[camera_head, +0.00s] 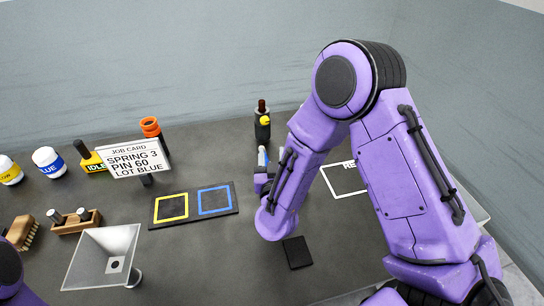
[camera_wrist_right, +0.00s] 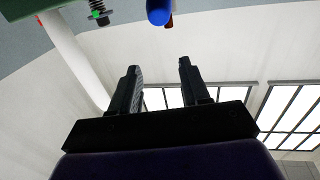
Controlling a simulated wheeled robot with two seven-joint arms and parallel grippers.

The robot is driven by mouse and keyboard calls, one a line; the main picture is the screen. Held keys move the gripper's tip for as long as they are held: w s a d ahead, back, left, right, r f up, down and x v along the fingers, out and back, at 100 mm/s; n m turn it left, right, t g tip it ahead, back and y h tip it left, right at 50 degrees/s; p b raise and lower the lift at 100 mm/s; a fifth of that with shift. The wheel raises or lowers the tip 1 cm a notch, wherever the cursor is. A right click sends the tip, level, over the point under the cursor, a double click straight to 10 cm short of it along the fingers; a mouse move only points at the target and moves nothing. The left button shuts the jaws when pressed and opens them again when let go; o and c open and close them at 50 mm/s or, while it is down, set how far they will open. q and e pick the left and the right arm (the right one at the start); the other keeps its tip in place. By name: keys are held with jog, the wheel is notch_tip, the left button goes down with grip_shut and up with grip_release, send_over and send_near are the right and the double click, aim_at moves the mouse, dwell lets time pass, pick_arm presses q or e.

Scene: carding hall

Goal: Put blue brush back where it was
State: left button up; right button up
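My right gripper (camera_wrist_right: 158,68) shows two black fingers apart with an empty gap in the right wrist view. In the head view my right forearm mostly hides this gripper. A small blue and pale upright piece (camera_head: 262,156) shows beside my right wrist; I cannot tell whether it is the blue brush. In the right wrist view a blue rounded end (camera_wrist_right: 159,11) shows at the top edge, beyond and apart from the fingertips. A black holder (camera_head: 262,132) with a brown-topped item and a yellow part stands at the back. My left gripper is out of view.
A dark mat (camera_head: 193,206) has yellow and blue squares. A hopper (camera_head: 88,262), a wooden block (camera_head: 70,227) and a brown brush (camera_head: 22,232) stand left. A black pad (camera_head: 297,252) lies in front.

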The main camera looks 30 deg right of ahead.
jog(key=b+v, duration=0.1)
jog(key=v, duration=1.1)
jog(key=shift+r, duration=0.2)
jog(key=shift+a, duration=0.1)
